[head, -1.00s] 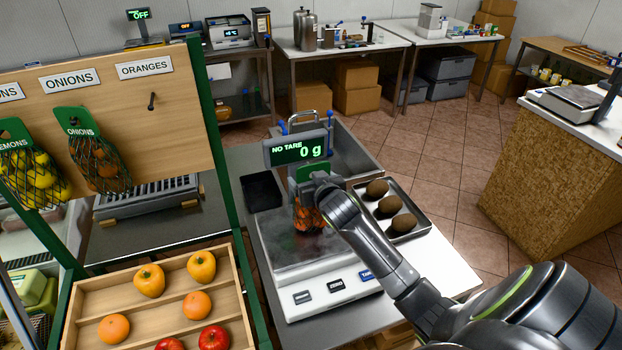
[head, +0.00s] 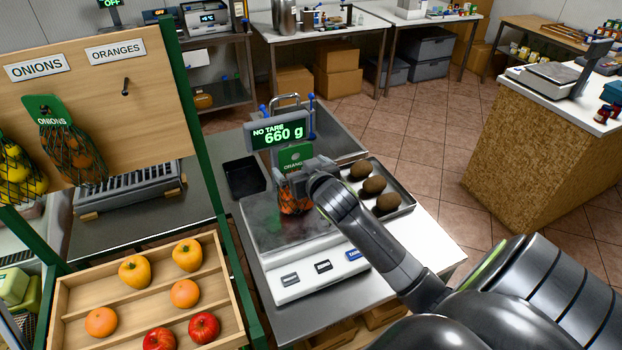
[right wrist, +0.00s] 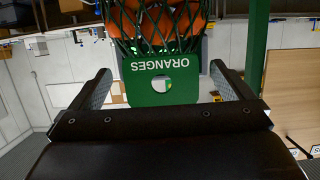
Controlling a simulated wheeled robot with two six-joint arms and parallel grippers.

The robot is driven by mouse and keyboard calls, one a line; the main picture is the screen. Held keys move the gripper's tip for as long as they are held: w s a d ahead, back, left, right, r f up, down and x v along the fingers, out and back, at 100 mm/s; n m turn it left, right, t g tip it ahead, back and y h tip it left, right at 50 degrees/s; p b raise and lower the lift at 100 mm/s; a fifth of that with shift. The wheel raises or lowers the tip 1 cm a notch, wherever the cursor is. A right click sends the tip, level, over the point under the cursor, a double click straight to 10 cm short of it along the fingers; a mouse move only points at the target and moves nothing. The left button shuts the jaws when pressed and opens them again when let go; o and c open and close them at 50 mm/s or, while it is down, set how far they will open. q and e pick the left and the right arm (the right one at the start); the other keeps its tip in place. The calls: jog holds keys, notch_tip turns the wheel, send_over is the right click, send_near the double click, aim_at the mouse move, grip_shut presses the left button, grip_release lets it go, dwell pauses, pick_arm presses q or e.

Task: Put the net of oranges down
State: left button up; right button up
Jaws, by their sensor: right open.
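The net of oranges (head: 294,204) rests on the metal plate of the scale (head: 270,231), partly hidden by my right gripper. The scale's display (head: 279,133) reads 660 g. The net's green card (head: 295,157) stands up above it. In the right wrist view the card (right wrist: 162,88) sits between the two spread fingers, with a gap on both sides. My right gripper (right wrist: 161,78) is open around the card. It also shows in the head view (head: 297,180), just above the plate. My left gripper is not in view.
A steel tray with several brown kiwis (head: 372,185) lies right of the scale. A dark shallow tray (head: 244,178) lies left of it. A wooden fruit crate (head: 75,290) and a hanging board with an empty peg (head: 126,86) stand at the left.

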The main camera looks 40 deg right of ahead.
jog(key=b+v, duration=0.1)
jog(key=v, duration=0.5)
jog(key=shift+s, duration=0.25)
